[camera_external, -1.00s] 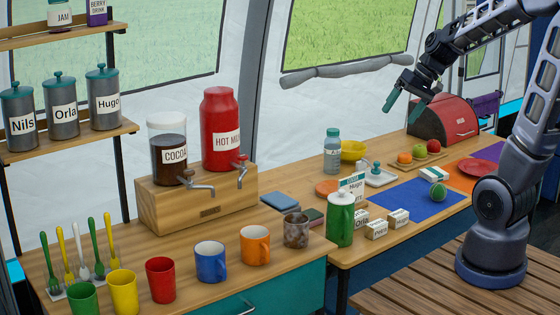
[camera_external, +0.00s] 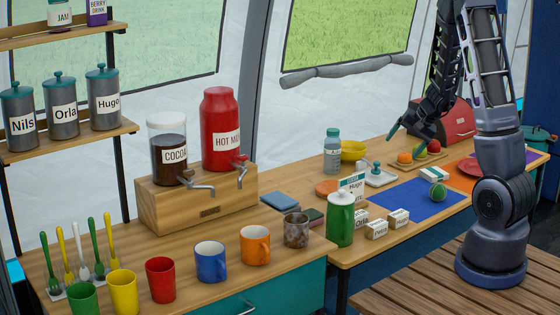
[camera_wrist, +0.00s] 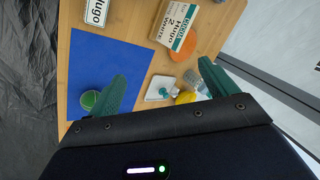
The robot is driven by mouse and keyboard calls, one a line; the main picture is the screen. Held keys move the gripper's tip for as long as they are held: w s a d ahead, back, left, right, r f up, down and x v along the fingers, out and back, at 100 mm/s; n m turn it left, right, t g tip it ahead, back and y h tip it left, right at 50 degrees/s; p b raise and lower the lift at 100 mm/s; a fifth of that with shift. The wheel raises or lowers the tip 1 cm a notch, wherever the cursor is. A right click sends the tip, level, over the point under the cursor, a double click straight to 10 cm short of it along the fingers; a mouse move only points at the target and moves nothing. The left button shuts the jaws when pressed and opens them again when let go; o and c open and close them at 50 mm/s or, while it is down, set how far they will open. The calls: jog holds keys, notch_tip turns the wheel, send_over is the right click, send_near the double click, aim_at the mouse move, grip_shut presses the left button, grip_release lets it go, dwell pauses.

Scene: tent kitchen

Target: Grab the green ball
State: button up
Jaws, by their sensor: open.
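The green ball (camera_external: 438,192), with lighter stripes, rests at the right end of the blue mat (camera_external: 410,203) on the wooden counter. In the wrist view the ball (camera_wrist: 90,100) is at the lower left, just left of one teal finger. My gripper (camera_external: 407,143) is open and empty, its fingers pointing down above the back of the counter. It is behind and to the left of the ball, apart from it. The gripper's teal fingers (camera_wrist: 163,75) are spread wide in the wrist view.
A small white box (camera_external: 433,174) lies just behind the ball. Labelled boxes (camera_external: 376,230) and a green canister (camera_external: 341,220) stand left. The mat's middle is clear.

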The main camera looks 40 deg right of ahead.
jog(key=s+d+f+m+h, duration=0.1)
jog(key=d+f+m+h, duration=0.15)
jog(key=d+f, duration=0.65)
jog(key=m+g+h, duration=0.1)
jog(key=g+h, duration=0.1)
jog(key=h, duration=0.1)
send_near(440, 186)
jog(key=shift+x, duration=5.9)
jog(key=shift+a, duration=0.1)
jog(key=shift+c, duration=0.5)
jog(key=c, duration=1)
